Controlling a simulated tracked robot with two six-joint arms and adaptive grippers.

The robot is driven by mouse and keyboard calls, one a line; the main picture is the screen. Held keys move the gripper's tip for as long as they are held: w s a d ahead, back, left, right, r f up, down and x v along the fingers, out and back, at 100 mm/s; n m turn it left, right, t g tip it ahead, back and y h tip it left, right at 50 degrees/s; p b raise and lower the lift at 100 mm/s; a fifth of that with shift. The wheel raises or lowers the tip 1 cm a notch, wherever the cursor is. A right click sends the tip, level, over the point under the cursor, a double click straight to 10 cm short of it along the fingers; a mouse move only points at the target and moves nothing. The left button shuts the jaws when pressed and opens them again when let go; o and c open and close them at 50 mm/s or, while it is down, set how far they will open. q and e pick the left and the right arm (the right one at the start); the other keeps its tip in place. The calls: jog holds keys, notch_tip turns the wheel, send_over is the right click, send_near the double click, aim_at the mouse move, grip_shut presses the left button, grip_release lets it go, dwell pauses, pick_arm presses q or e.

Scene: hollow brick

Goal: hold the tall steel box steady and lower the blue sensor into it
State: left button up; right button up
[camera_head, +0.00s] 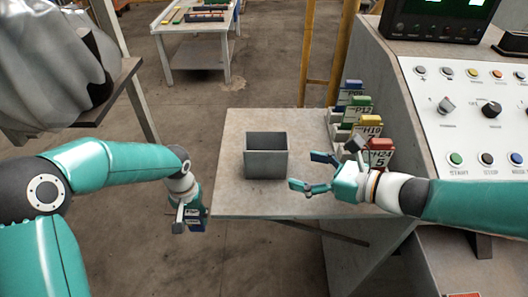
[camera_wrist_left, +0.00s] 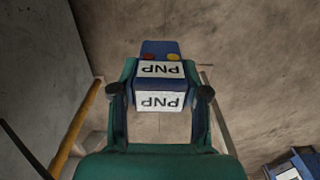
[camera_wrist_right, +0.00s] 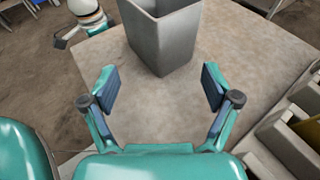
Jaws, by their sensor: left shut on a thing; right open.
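The tall grey steel box (camera_head: 266,162) stands upright and open-topped on the small table; it also shows in the right wrist view (camera_wrist_right: 165,45). My left gripper (camera_head: 189,222) is shut on the blue sensor (camera_head: 196,224), off the table's front left corner, left of and apart from the box. In the left wrist view the sensor (camera_wrist_left: 160,97) sits between both fingers, with white PNP labels and red and yellow dots. My right gripper (camera_head: 306,171) is open and empty, right of the box and not touching it; its spread fingers (camera_wrist_right: 160,86) point toward the box in its wrist view.
The small table (camera_head: 235,195) has bare room around the box. A rack of coloured, labelled blocks (camera_head: 372,130) stands at its right, behind my right gripper. A control panel (camera_head: 480,110) rises at the right. A workbench (camera_head: 195,50) stands at the back.

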aim_at(277, 164)
pick_arm(q)
jog(key=f+b, duration=0.3)
jog(key=shift+a, duration=0.2)
pick_arm(e)
jog(key=x, duration=0.7)
jog(key=shift+w+a+f, duration=0.1)
jog(key=shift+a+f, duration=0.2)
jog(key=shift+a, duration=0.05)
pick_arm(q)
jog(key=shift+s+f+b, duration=0.1)
jog(key=shift+f+b, duration=0.3)
jog(key=shift+f, duration=0.05)
pick_arm(e)
jog(key=shift+x, duration=1.05)
jog(key=shift+r, duration=0.15)
grip_shut()
jog(key=c, duration=1.6)
grip_release()
jog(key=o, duration=1.5)
